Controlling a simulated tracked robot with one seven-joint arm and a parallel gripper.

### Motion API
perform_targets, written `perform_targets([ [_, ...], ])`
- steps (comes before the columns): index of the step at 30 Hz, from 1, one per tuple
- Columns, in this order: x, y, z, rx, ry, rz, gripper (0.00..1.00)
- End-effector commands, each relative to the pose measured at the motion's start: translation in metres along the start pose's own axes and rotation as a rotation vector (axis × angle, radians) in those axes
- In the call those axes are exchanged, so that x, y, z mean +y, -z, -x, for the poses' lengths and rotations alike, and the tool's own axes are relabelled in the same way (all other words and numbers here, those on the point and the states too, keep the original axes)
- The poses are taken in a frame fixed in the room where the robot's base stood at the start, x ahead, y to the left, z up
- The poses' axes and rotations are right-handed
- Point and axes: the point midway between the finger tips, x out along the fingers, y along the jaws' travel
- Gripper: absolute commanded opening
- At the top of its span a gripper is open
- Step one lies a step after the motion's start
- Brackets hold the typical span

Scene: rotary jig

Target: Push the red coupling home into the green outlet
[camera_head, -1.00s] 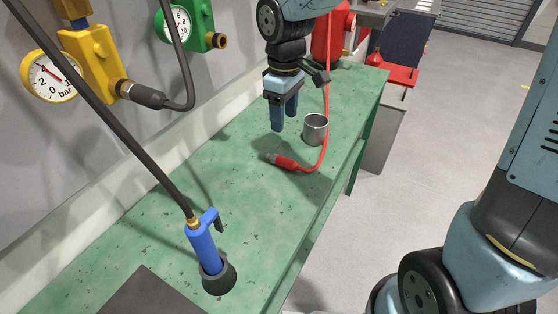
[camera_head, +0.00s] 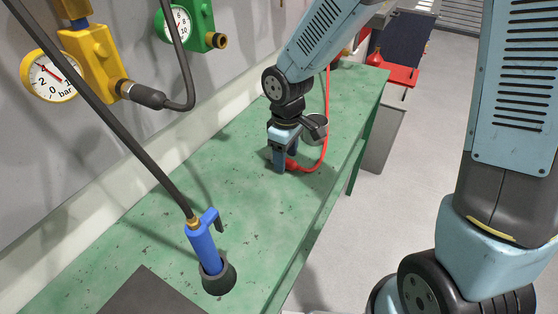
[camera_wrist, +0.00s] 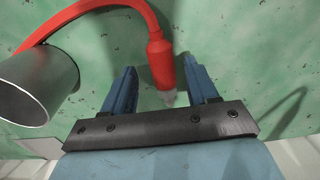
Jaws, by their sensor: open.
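The red coupling (camera_head: 291,164) lies on the green bench at the end of a red hose. In the wrist view the red coupling (camera_wrist: 161,62) points its pale metal tip toward my gripper and lies between the two fingers, nearer the right one. My gripper (camera_head: 281,168) is low over the bench and hides part of the coupling in the head view. In the wrist view my gripper (camera_wrist: 160,82) is open, with a gap on both sides of the coupling. The green outlet (camera_head: 206,30) is on the wall, with a dark-rimmed brass port facing right and a gauge beside it.
A metal cup (camera_head: 315,127) stands close beside my gripper; it also shows in the wrist view (camera_wrist: 38,85). A yellow outlet (camera_head: 97,62) holds a black hose. A blue tool (camera_head: 203,250) stands in a dark holder at the near end. The bench middle is clear.

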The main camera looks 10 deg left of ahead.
Motion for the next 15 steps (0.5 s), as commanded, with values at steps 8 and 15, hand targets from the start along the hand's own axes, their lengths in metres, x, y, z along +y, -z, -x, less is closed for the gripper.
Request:
perform_targets([
  [8,-0.0001,0.0001,-0.0087,0.0,0.0,0.001,0.58],
  [15,0.0002,0.0,-0.0084,0.0,0.0,0.0,0.44],
])
